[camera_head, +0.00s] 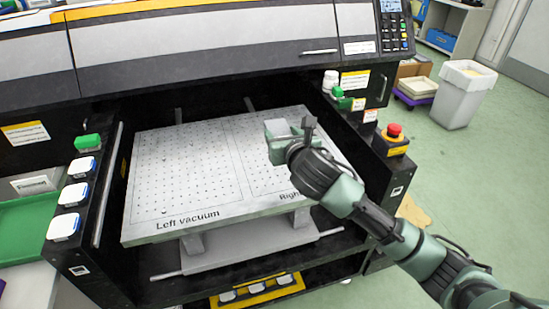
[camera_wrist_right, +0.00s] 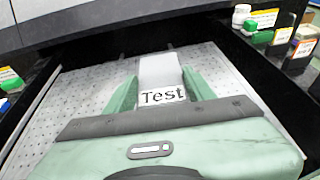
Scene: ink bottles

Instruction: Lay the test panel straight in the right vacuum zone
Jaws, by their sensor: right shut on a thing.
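The test panel (camera_wrist_right: 160,72) is a small pale rectangle marked "Test" in the right wrist view. It lies between the two green fingers of my right gripper (camera_wrist_right: 162,88), which is shut on it. In the head view, my right gripper (camera_head: 279,133) is over the right vacuum zone (camera_head: 262,176) of the perforated plate. Its arm covers part of that zone and of its "Right" label. Whether the panel touches the plate I cannot tell. The left vacuum zone (camera_head: 185,165) is bare. My left gripper is out of view.
The plate sits inside a black printer bay with side walls. A red emergency button (camera_head: 394,131) is on the right wall. Small bottles (camera_head: 330,80) stand at the back right. White-capped items (camera_head: 76,194) and a green-capped one (camera_head: 87,142) line the left wall.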

